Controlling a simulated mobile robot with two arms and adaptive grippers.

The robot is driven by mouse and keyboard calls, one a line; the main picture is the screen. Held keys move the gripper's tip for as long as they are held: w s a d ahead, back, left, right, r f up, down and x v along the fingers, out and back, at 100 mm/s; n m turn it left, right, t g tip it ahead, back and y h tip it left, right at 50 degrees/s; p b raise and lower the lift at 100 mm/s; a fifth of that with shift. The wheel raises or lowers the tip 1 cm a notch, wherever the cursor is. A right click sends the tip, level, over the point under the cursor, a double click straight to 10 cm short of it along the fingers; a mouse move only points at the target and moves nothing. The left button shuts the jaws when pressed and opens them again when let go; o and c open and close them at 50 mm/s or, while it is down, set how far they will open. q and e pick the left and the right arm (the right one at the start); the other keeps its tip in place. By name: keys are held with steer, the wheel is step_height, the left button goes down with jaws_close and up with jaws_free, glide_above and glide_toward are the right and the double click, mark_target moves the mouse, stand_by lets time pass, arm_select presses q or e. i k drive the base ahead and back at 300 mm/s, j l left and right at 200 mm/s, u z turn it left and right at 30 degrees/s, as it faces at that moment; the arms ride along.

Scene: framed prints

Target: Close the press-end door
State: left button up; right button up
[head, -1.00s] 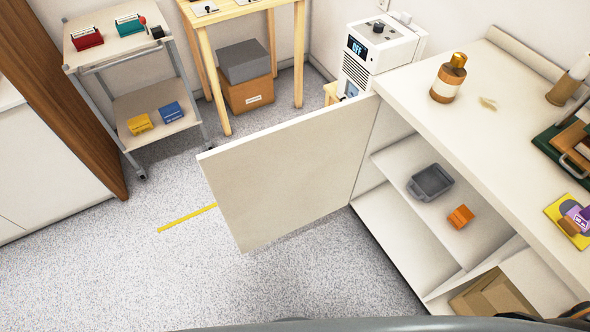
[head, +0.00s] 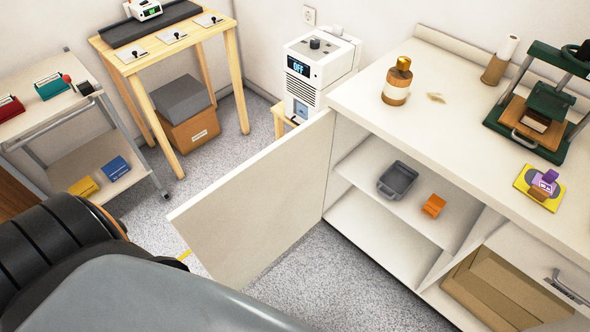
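A white cabinet door (head: 255,205) stands swung wide open at the left end of the cabinet (head: 365,215), the end near the white device. The press (head: 540,110), green with a wooden block, stands on the counter's right side. Parts of my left arm fill the lower left. Neither gripper is in view.
The open compartment holds a grey tray (head: 397,180) and an orange block (head: 433,206). A brown box (head: 490,290) is lower right. A brown bottle (head: 397,82) stands on the counter (head: 450,110). A trolley (head: 95,160) and wooden table (head: 150,95) stand left; speckled floor lies between.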

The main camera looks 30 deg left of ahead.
mark_target(237, 227)
steer(key=k+j+z, duration=0.15)
steer(key=j, duration=0.35)
steer(key=k+j+z, duration=0.15)
steer(key=j, duration=0.35)
steer(key=k+j+z, duration=0.15)
steer(key=j, duration=0.3)
steer(key=k+j+z, duration=0.2)
steer(key=j, duration=0.25)
steer(key=k+j+z, duration=0.15)
steer(key=j, duration=0.3)
steer(key=k+j+z, duration=0.15)
steer(key=k+j, duration=0.15)
